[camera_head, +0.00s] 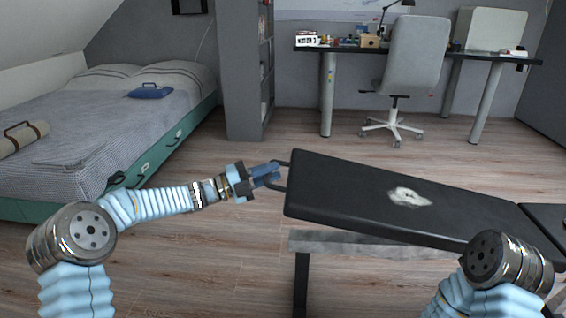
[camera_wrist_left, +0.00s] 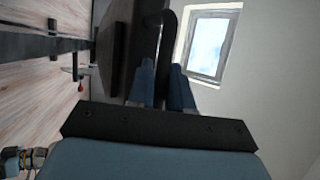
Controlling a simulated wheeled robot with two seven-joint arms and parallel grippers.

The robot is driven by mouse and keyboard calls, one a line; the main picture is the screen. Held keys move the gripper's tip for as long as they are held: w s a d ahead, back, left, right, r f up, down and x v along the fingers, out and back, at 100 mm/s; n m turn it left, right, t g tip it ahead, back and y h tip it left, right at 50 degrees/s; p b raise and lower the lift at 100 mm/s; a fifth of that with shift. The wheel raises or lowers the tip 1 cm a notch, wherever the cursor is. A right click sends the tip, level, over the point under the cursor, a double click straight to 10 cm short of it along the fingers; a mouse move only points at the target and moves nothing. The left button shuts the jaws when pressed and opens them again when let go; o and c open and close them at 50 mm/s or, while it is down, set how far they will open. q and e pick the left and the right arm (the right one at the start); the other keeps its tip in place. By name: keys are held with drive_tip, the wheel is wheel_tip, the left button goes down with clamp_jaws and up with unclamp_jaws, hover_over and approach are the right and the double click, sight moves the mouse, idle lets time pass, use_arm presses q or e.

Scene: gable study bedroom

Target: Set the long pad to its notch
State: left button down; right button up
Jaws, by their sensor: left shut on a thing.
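The long pad (camera_head: 380,195) is a black padded board with a pale worn patch on top. Its left end is raised and it slopes down to the right, above a grey beam. My left gripper (camera_head: 273,174) is shut on the dark handle at the pad's left end. In the left wrist view the gripper's blue fingers (camera_wrist_left: 162,85) are around the handle (camera_wrist_left: 168,28), and the pad (camera_wrist_left: 120,45) lies beside it. I cannot make out the notch. My right arm's links show at the lower right, and its gripper is not in view.
A grey beam (camera_head: 330,244) on a black leg (camera_head: 301,285) stands under the pad. Another black pad (camera_head: 545,216) is at the right edge. A bed (camera_head: 60,165) is at the left, a shelf unit (camera_head: 243,75) behind. A desk chair (camera_head: 415,60) stands farther back. Open floor lies between.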

use_arm(q)
wheel_tip(320, 180, down, 20)
drive_tip(key=a+h+b, duration=0.1)
drive_tip(key=a+b, duration=0.1)
drive_tip(key=b, duration=0.2)
drive_tip(key=shift+s+a+n+t+b, duration=0.15)
drive_tip(key=shift+a+n+t+b, duration=0.15)
drive_tip(key=shift+n+t, duration=0.1)
use_arm(e)
wheel_tip(320, 180, down, 6)
drive_tip(key=shift+s, duration=0.2)
use_arm(q)
drive_tip(key=c, duration=1.1)
unclamp_jaws()
drive_tip(key=shift+f, duration=0.15)
drive_tip(key=shift+c, duration=0.2)
drive_tip(key=shift+r, duration=0.2)
drive_tip(key=p+v, duration=0.1)
drive_tip(key=v, duration=1.2)
drive_tip(key=shift+a+f, duration=0.1)
drive_tip(key=shift+a, duration=0.3)
use_arm(e)
drive_tip(key=shift+r, duration=0.45)
